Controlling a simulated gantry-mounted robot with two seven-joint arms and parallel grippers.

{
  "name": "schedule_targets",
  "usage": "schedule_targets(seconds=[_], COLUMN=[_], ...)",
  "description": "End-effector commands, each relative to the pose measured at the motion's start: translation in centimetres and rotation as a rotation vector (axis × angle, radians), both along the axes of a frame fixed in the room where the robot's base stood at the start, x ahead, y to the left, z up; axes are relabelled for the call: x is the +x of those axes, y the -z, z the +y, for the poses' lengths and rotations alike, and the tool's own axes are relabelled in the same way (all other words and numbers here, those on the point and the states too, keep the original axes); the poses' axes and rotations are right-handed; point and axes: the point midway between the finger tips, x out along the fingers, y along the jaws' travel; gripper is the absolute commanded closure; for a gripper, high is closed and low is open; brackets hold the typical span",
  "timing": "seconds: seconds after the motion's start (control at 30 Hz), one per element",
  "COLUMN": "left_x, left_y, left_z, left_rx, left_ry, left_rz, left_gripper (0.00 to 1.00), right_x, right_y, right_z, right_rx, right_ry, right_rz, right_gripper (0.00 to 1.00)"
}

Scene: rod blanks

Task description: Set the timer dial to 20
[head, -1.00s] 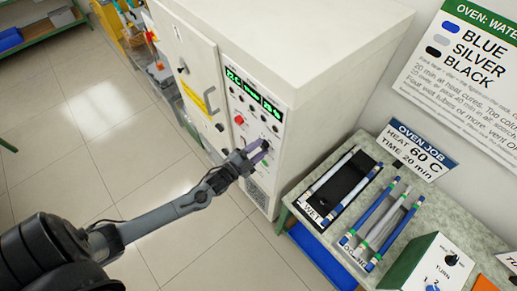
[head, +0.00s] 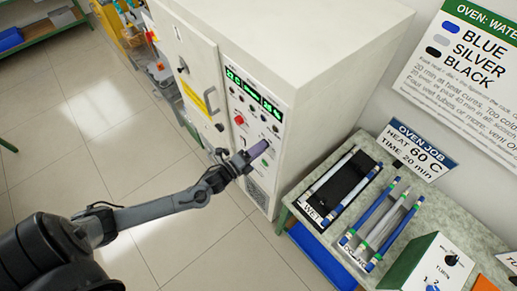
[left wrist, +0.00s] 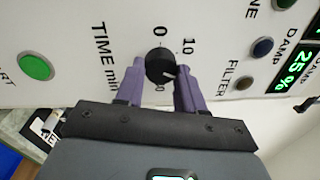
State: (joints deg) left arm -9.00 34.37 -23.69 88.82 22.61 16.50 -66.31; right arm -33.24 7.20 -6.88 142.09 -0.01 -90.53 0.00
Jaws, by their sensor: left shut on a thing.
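The timer dial (left wrist: 160,68) is a round black knob on the white oven panel, beside the words TIME min, in the left wrist view. Its white pointer line aims right and slightly down in that view. The numeral 0 is above the knob and 10 is to its upper right. A numeral below is partly hidden, and the right finger covers the scale where the pointer aims. My left gripper (left wrist: 160,85) is shut on the dial, one purple finger on each side. In the head view my left gripper (head: 257,151) is at the oven front (head: 270,180) and hides the dial.
A green START button (left wrist: 36,66) and a small FILTER knob (left wrist: 243,83) flank the dial. The oven's red button (head: 239,119) is above. Right of the oven, a bench (head: 375,140) holds rod trays and a sign (head: 420,150) reading 60 C, 20 min.

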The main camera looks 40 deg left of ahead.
Motion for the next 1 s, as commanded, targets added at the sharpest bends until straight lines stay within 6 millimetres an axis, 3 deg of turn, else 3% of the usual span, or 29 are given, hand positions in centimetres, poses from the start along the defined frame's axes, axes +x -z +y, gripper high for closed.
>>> schedule_targets(seconds=[0.7,0.73,0.87,1.0], left_x=[0.02,0.02,0.02,0.01], left_y=[-0.01,-0.01,0.00,0.01], left_z=[-0.01,-0.01,0.00,0.00], left_rx=[0.079,0.079,0.079,0.079], left_ry=[0.001,0.001,0.000,0.000], left_rz=[-0.012,-0.012,-0.012,-0.012], left_gripper=[0.92,0.59,0.39,0.37], right_x=[0.02,0.02,0.01,0.01], right_y=[-0.08,-0.08,-0.08,-0.07], right_z=[0.22,0.22,0.20,0.13], right_rx=[0.009,0.009,0.008,0.005], right_ry=[0.006,0.006,0.006,0.004], right_rz=[0.000,0.000,0.000,0.000], right_gripper=[1.00,1.00,1.00,1.00])
